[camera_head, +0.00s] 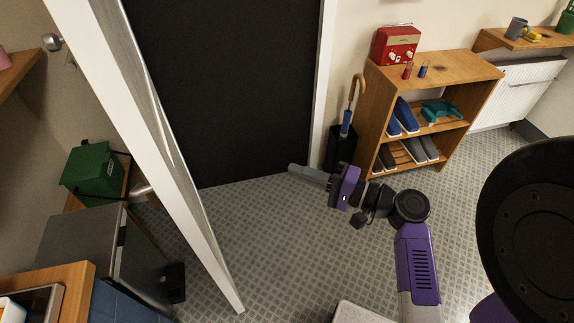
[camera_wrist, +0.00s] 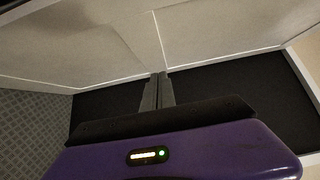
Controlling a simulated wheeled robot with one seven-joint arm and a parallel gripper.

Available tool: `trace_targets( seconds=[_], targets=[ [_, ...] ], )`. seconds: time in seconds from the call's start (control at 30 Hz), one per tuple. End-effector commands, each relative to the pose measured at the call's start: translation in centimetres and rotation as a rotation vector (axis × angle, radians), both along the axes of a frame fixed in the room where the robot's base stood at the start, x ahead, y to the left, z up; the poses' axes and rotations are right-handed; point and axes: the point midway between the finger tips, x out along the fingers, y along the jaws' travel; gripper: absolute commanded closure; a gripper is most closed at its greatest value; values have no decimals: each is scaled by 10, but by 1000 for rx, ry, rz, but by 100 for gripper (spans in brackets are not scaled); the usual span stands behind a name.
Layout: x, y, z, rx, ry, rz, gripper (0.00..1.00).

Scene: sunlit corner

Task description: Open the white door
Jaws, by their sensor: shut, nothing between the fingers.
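The white door (camera_head: 130,128) stands swung out from its frame at the left of the head view, seen nearly edge-on. The dark doorway (camera_head: 225,85) shows uncovered to its right. A round metal knob (camera_head: 52,42) shows left of the door's upper part; I cannot tell whether it is fixed to the door. My gripper (camera_head: 293,167) is shut and empty, in front of the doorway's lower right, apart from the door in the head view. In the wrist view, my gripper (camera_wrist: 157,78) points toward a pale panelled surface (camera_wrist: 90,50); contact with it cannot be told.
A wooden shelf (camera_head: 440,66) with shoes and a red box (camera_head: 395,45) stands right of the doorway. An umbrella stand (camera_head: 342,147) is beside it. A green box (camera_head: 92,172) and a dark cabinet (camera_head: 82,240) lie left of the door. Tiled floor (camera_head: 265,235) is clear between.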

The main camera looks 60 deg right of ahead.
Motion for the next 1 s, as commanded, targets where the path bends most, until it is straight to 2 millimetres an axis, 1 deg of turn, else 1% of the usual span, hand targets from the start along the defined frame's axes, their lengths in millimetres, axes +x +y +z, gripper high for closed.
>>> trace_targets(
  seconds=[0.03, 0.1, 0.3, 0.47, 0.57, 0.67, 0.73, 0.77, 0.8, 0.87, 0.9, 0.97, 1.0],
  targets=[
    [-6, 2, -2, 1, 1, -1, 100],
    [-11, 3, -1, 0, -1, -1, 100],
    [-17, 5, 0, 0, 0, 0, 100],
    [-14, 7, 0, 0, 0, 9, 100],
    [-3, 19, 0, -6, -4, 57, 100],
    [23, 43, 6, -24, -21, 158, 100],
    [48, 68, 6, -35, -30, 255, 100],
    [58, 80, 2, -45, -21, 295, 100],
    [73, 96, -4, -64, -1, 348, 100],
    [92, 120, -19, -101, 43, 423, 100],
    [104, 137, -31, -133, 78, 473, 100],
    [120, 162, -50, -192, 134, 541, 100],
    [129, 178, -64, -238, 173, 587, 100]
  ],
)
